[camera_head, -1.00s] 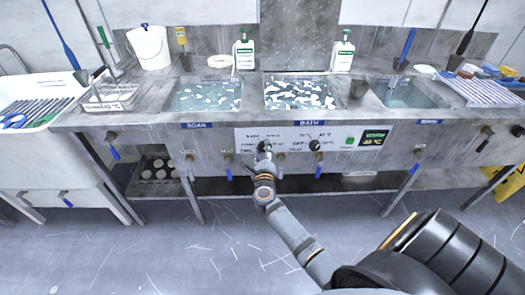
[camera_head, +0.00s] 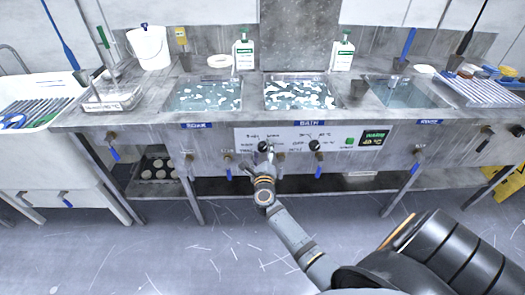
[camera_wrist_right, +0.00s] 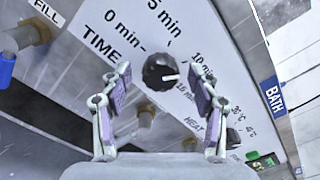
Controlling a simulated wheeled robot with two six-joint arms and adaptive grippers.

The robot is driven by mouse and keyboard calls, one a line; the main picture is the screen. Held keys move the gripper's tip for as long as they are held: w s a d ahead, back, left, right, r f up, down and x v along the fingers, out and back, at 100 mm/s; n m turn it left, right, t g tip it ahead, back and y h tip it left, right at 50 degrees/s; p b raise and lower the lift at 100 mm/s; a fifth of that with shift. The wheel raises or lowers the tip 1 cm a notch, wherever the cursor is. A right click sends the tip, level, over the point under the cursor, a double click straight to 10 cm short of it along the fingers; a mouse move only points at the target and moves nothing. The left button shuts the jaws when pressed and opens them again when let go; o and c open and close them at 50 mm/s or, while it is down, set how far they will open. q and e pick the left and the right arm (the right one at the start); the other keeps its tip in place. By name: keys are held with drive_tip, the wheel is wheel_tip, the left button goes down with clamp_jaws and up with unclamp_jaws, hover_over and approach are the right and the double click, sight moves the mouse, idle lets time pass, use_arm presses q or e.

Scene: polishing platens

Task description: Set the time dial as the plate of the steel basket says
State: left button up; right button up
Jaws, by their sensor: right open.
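The black time dial (camera_head: 263,146) is on the white panel under the bath. In the right wrist view the dial (camera_wrist_right: 160,72) has a white pointer turned to the right, towards the 10 and 15 min labels; the exact mark is hard to tell. My right gripper (camera_wrist_right: 160,82) is open, with one finger on each side of the dial, apparently apart from it. It also shows in the head view (camera_head: 266,158), in front of the panel. The steel basket (camera_head: 113,99) stands at the left of the counter; its plate is too small to read fully. My left gripper is out of view.
Right of the time dial is a heat knob (camera_head: 315,145), then a green button (camera_head: 349,142) and a lit display (camera_head: 374,138). Blue-handled valves hang below the panel, one (camera_head: 318,171) near the heat knob. The floor in front is clear.

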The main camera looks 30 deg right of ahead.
drive_tip(key=v, duration=1.1)
drive_tip(key=shift+a, duration=0.1)
